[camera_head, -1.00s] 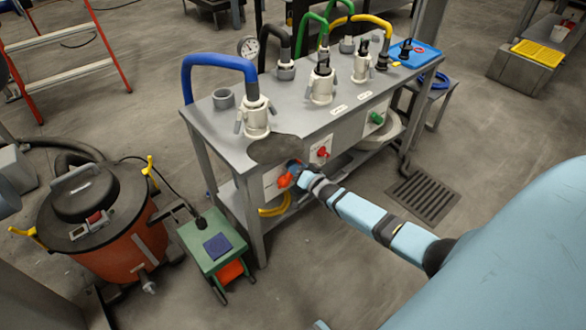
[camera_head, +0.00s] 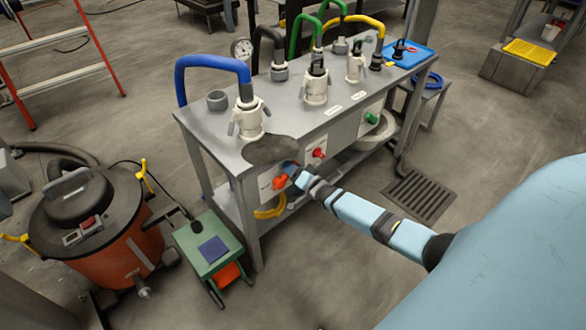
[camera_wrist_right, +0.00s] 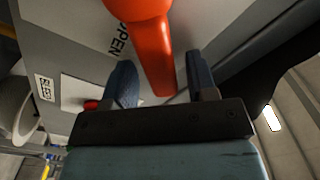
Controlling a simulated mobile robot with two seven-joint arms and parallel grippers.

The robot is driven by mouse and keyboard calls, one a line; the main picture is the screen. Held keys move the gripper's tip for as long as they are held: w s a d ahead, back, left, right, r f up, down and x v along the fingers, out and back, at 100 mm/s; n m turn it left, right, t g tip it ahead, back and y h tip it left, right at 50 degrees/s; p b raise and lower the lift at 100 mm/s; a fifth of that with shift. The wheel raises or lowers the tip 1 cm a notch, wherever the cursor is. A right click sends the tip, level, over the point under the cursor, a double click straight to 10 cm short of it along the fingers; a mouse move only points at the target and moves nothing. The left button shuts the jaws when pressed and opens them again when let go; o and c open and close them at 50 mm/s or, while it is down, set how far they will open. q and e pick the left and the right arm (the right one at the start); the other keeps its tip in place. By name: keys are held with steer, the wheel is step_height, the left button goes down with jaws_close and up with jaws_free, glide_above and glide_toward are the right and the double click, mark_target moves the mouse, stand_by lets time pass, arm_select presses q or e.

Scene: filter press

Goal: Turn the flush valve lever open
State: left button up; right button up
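The flush valve lever (camera_head: 281,182) is an orange-red handle on a white plate at the near left end of the bench's front panel. It also shows large in the right wrist view (camera_wrist_right: 155,50), beside the printed word "OPEN". My right gripper (camera_head: 290,172) is at the lever, its arm reaching in from the right. In the wrist view my right gripper (camera_wrist_right: 162,80) is open, with the lever's end between its two blue fingers. Gaps show on both sides of the lever. My left gripper is not in view.
The grey bench (camera_head: 240,160) carries hose fittings and a dark oval plate (camera_head: 272,150) just above the lever. A red knob (camera_head: 319,153) and a green knob (camera_head: 372,118) sit farther along the panel. An orange vacuum drum (camera_head: 100,240) and green step stool (camera_head: 209,248) stand left.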

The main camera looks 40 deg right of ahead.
arm_select(q)
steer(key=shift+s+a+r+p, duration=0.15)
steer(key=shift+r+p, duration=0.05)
steer(key=shift+p, duration=1)
arm_select(e)
steer(key=s+d, duration=0.1)
steer(key=s, duration=1.2)
steer(key=shift+s, duration=0.35)
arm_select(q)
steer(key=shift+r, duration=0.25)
arm_select(e)
steer(key=shift+s, duration=0.1)
